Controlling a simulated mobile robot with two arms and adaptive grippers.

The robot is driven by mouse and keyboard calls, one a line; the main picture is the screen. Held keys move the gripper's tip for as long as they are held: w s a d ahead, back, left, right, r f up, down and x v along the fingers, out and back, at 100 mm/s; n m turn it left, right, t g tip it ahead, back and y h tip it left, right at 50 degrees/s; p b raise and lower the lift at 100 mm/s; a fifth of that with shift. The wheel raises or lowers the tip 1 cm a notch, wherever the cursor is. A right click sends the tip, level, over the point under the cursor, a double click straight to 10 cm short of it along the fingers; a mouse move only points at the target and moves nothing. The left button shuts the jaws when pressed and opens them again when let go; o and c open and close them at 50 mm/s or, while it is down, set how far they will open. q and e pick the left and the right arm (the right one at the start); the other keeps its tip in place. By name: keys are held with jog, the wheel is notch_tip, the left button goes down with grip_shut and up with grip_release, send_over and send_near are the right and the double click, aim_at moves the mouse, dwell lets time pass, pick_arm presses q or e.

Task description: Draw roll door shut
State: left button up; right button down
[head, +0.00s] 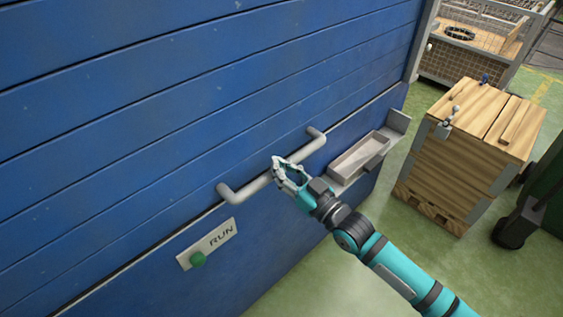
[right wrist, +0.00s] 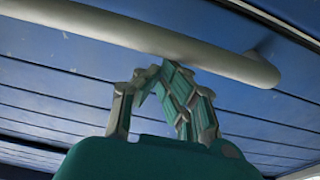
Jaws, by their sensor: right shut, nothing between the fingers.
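The blue slatted roll door (head: 150,110) fills the left and middle of the head view. A grey bar handle (head: 308,148) runs along its lower part, and the same handle (right wrist: 150,38) crosses the top of the right wrist view. My right gripper (head: 278,165) is at the middle of the handle, its fingers shut with nothing between them. In the right wrist view the fingertips (right wrist: 150,72) lie just under the bar in the picture; I cannot tell whether they touch it. My left gripper is not in view.
A plate marked RUN (head: 221,235) with a green button (head: 197,259) is below the handle. A grey tray (head: 356,157) juts out to the right. A wooden crate (head: 440,165) and a mesh cage (head: 455,66) stand at right. The green floor (head: 310,280) is clear in front.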

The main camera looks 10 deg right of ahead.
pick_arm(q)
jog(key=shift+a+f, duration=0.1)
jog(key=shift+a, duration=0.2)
pick_arm(e)
jog(key=shift+f, duration=0.35)
